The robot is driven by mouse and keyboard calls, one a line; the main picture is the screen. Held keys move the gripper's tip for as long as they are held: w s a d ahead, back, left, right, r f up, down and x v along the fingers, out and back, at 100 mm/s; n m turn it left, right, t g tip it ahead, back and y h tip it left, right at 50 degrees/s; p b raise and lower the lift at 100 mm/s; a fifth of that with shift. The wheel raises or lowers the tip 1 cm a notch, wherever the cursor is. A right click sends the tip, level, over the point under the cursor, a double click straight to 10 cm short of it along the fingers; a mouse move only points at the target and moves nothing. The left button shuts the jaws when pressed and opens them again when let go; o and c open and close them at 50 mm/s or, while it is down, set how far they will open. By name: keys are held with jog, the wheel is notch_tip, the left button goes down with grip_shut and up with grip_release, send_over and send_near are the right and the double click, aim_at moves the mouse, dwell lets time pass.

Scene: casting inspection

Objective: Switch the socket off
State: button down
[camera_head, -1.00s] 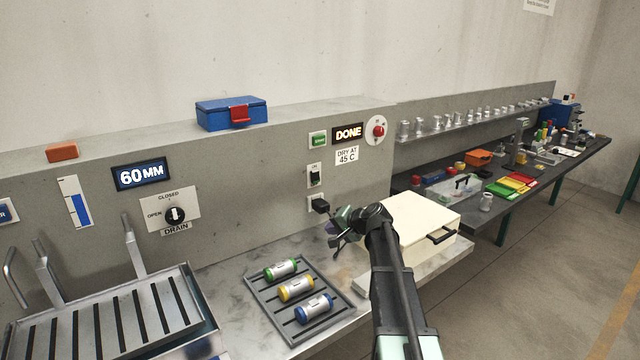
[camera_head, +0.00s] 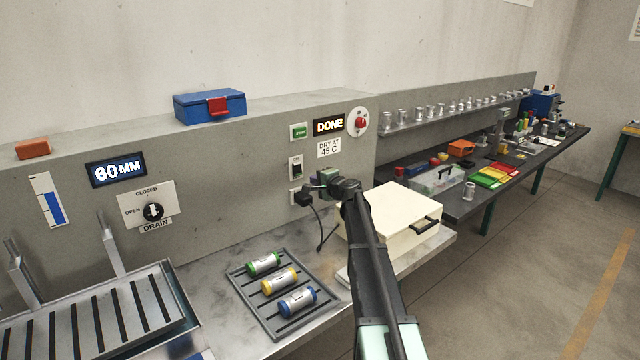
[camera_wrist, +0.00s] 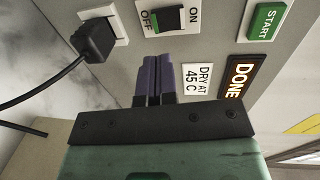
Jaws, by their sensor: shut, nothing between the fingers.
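The socket switch (camera_head: 296,168) is a black rocker on a white plate on the grey wall panel. In the wrist view the switch (camera_wrist: 169,18) lies between the words OFF on the left and ON on the right; I cannot tell which way it is tilted. A black plug (camera_wrist: 93,40) sits in the socket beside it; the plug (camera_head: 303,198) is just below the switch in the head view. My gripper (camera_wrist: 157,58) has its purple fingers together and empty, pointing at the switch with a small apparent gap. In the head view my gripper (camera_head: 319,180) is right of the switch.
A green START button (camera_head: 298,131), DONE display (camera_head: 328,125) and red button (camera_head: 361,122) are above. A cream lidded box (camera_head: 400,210) stands on the bench to the right. A rack (camera_head: 245,285) with three cylinders lies below. The plug's cable hangs to the bench.

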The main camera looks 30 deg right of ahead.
aim_at(298, 173)
jog(key=b+x, duration=0.1)
jog(key=x, duration=0.8)
jog(key=shift+w+f, duration=0.15)
jog(key=shift+w, duration=0.05)
jog(key=shift+s, duration=0.3)
jog(key=s+d+f+b, duration=0.1)
jog(key=s+d+b, duration=0.1)
jog(key=s, duration=1.1)
jog(key=shift+d+f, duration=0.2)
jog(key=shift+f, duration=0.2)
jog(key=shift+s, duration=0.1)
